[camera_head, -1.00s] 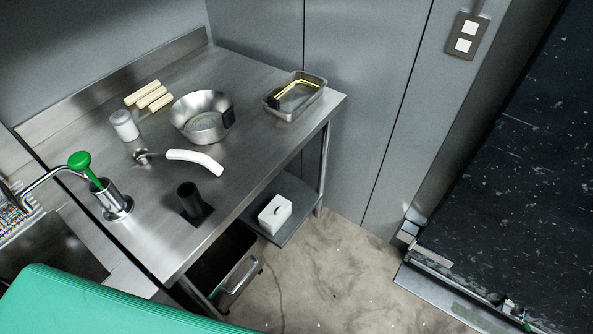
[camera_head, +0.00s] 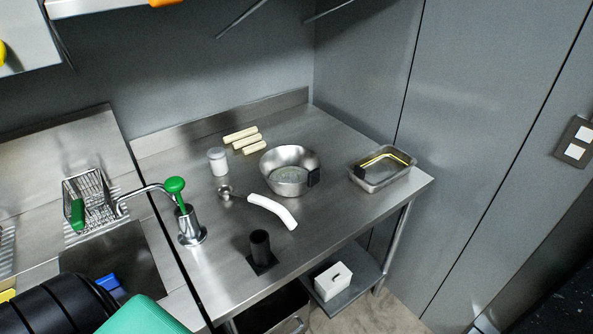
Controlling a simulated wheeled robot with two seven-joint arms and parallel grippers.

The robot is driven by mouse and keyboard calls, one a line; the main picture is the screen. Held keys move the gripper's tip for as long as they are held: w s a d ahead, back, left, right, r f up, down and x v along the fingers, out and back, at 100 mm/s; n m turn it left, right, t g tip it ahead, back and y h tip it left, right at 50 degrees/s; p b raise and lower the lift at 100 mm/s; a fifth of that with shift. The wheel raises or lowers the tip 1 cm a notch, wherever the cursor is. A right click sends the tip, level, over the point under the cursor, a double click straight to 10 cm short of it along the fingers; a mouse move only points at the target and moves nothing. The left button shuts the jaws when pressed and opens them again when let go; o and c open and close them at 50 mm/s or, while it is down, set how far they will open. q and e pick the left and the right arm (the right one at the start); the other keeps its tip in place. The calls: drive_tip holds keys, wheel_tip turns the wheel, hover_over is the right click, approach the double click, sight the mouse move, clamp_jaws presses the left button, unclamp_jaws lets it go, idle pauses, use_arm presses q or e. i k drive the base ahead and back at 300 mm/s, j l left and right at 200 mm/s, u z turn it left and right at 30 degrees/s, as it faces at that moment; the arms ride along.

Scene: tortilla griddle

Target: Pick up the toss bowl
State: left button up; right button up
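The toss bowl (camera_head: 291,172) is a round, shiny metal bowl standing upright on the steel table (camera_head: 330,215). The bowl looks empty. Neither of my grippers shows in the head view, so nothing is seen touching the bowl.
A black cup (camera_head: 261,247) and green-topped pump (camera_head: 187,215) stand nearer. A sink (camera_head: 115,255) is at left.

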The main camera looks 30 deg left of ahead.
sight(289, 172)
drive_tip(key=u, duration=0.85)
